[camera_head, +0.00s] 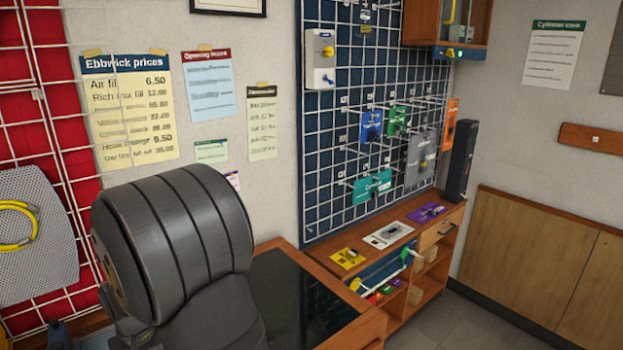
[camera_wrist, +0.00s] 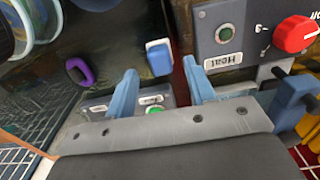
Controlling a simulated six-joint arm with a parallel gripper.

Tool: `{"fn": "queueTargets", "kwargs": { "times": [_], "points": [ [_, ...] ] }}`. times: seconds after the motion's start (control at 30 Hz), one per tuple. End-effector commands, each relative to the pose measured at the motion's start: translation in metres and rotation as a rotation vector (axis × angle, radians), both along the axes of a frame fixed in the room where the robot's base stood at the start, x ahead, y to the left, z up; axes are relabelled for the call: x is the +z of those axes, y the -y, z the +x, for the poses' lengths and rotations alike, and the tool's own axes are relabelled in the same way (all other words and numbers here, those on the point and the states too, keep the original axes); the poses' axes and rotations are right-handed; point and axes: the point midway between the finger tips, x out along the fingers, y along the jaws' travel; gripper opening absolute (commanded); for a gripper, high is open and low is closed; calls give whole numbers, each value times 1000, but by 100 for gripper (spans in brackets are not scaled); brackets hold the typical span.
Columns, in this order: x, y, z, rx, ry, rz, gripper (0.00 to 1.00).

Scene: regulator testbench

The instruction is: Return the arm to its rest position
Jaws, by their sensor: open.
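My gripper (camera_wrist: 160,67) shows in the wrist view, with two blue fingers spread apart. No object is clearly held between them. Just beyond the fingertips is a small blue block with a white top (camera_wrist: 159,57); I cannot tell whether a finger touches it. In the head view a large dark ribbed part of my arm fills the lower left, and the gripper itself is not visible there.
In the wrist view, a grey panel with a green button (camera_wrist: 224,34) and a red knob (camera_wrist: 296,34) stands close at the right. A purple ring (camera_wrist: 79,71) is at the left. The head view shows a wooden shelf (camera_head: 447,235) beside a blue pegboard (camera_head: 330,128).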

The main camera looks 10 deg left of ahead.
Motion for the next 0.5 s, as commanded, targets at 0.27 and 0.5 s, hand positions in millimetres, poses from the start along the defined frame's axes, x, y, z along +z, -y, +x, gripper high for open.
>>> {"fn": "queueTargets", "kwargs": {
  "times": [0.27,0.5],
  "points": [
    [-29,-1,1,0,4,5,50],
    [-4,0,1,0,1,0,50]
  ]
}}
